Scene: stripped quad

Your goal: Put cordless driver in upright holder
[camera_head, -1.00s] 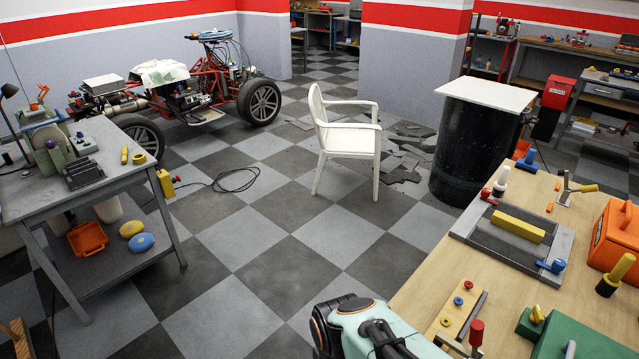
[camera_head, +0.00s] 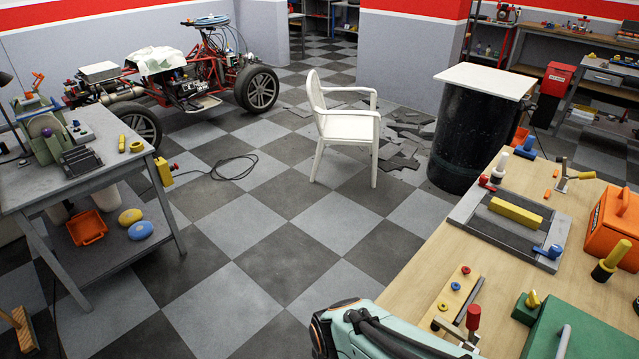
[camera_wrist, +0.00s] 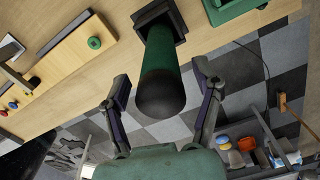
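In the wrist view a green cylinder (camera_wrist: 160,60) with a rounded black end points toward the camera. Its far end meets a black square block (camera_wrist: 160,16) at the wooden bench. It may be the cordless driver in the upright holder, but I cannot tell for sure. My gripper (camera_wrist: 161,74) is open, with one finger on each side of the cylinder and visible gaps between. The fingers do not appear to touch it. In the head view only part of my arm shows at the bottom; the gripper, the cylinder and the black block are out of sight.
The bench (camera_head: 408,291) holds a grey plate with a yellow bar (camera_head: 516,212), an orange case (camera_head: 612,225), a green box (camera_head: 590,335) and a strip with coloured rings (camera_head: 453,298). A grey bench (camera_head: 165,215) stands left, a white chair (camera_head: 346,125) on open floor.

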